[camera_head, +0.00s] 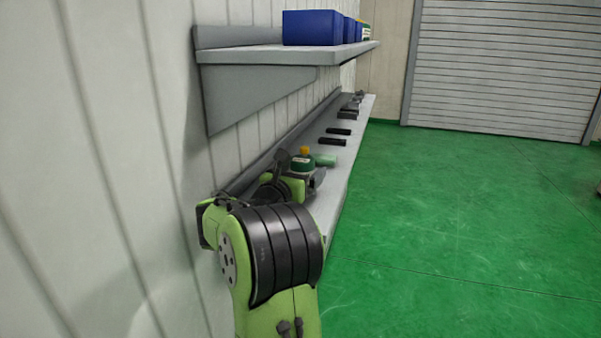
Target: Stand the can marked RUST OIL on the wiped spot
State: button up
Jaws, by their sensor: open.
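A small dark green can (302,164) with a pale band and an orange-yellow cap shows just beyond my arm, over the lower shelf (352,150). Any lettering on it is too small to read, so I cannot tell whether it is the RUST OIL can. My gripper (302,178) is open beside the can, partly hidden by my wrist. I cannot tell whether its fingers are around the can or touching it. The can's base is hidden. I cannot make out a wiped spot on the shelf.
A light green cylindrical thing (326,160) lies just right of the can. Several dark items (333,141) lie farther along the lower shelf. An upper shelf (290,54) holds blue bins (312,28). The wall is close on the left; the green floor (450,200) is open on the right.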

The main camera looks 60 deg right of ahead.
jog(key=a+b, duration=0.1)
jog(key=a, duration=1.1)
jog(key=shift+s+b, duration=0.1)
jog(key=shift+b, duration=0.3)
